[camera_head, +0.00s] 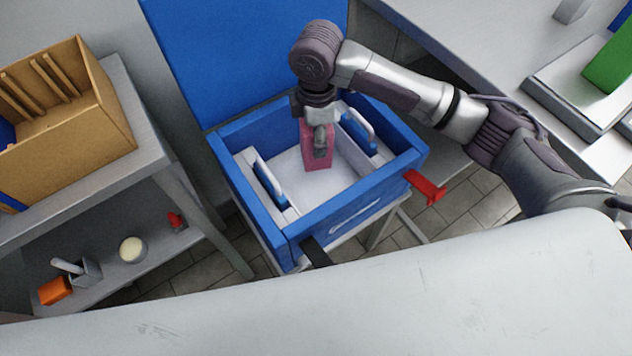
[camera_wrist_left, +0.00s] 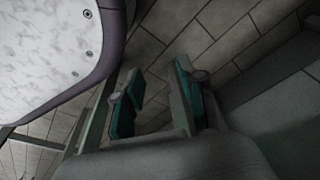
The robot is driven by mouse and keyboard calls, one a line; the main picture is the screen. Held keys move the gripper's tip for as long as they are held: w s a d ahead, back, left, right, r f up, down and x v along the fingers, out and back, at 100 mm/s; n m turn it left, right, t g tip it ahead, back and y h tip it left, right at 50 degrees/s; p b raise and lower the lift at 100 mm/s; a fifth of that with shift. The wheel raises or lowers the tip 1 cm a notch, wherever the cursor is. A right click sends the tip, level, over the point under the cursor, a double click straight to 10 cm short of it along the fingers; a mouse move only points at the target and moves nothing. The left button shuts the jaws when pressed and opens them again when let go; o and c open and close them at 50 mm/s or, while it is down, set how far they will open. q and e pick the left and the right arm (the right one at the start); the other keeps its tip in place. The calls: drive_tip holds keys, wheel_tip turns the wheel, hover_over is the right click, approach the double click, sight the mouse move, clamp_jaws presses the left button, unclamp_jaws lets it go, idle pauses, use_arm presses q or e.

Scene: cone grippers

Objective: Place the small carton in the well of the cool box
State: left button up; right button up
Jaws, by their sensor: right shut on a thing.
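The small carton (camera_head: 315,159) is pink and upright in the head view. My right gripper (camera_head: 320,138) is above it, shut on its upper part. The carton is inside the outline of the open blue cool box (camera_head: 341,213), over the white floor of the well (camera_head: 288,170) between two side ledges. I cannot tell whether its bottom touches the floor. My left gripper (camera_wrist_left: 155,98) shows in the left wrist view, its teal-padded fingers apart with nothing between them. It is not seen in the head view.
Blue handled pieces (camera_head: 270,184) (camera_head: 357,132) stand at both sides of the well. The blue lid (camera_head: 245,55) is raised behind. A red latch (camera_head: 427,187) juts out at right. A cardboard box (camera_head: 75,120) stands on the left table. A grey surface (camera_head: 400,290) fills the front.

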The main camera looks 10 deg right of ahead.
sight(316, 161)
wheel_tip(316, 161, down, 6)
drive_tip(key=shift+f+b, duration=0.1)
drive_tip(key=shift+b, duration=0.45)
wheel_tip(316, 161, down, 3)
drive_tip(key=shift+r+b, duration=0.2)
drive_tip(key=shift+b, duration=0.15)
drive_tip(key=shift+f, duration=0.5)
use_arm(q)
drive_tip(key=w+r, duration=0.4)
drive_tip(key=r, duration=0.2)
drive_tip(key=shift+d, duration=0.3)
drive_tip(key=shift+f, duration=0.15)
use_arm(e)
drive_tip(key=o, duration=1.3)
drive_tip(key=shift+f, duration=0.1)
use_arm(q)
drive_tip(key=shift+f, duration=0.1)
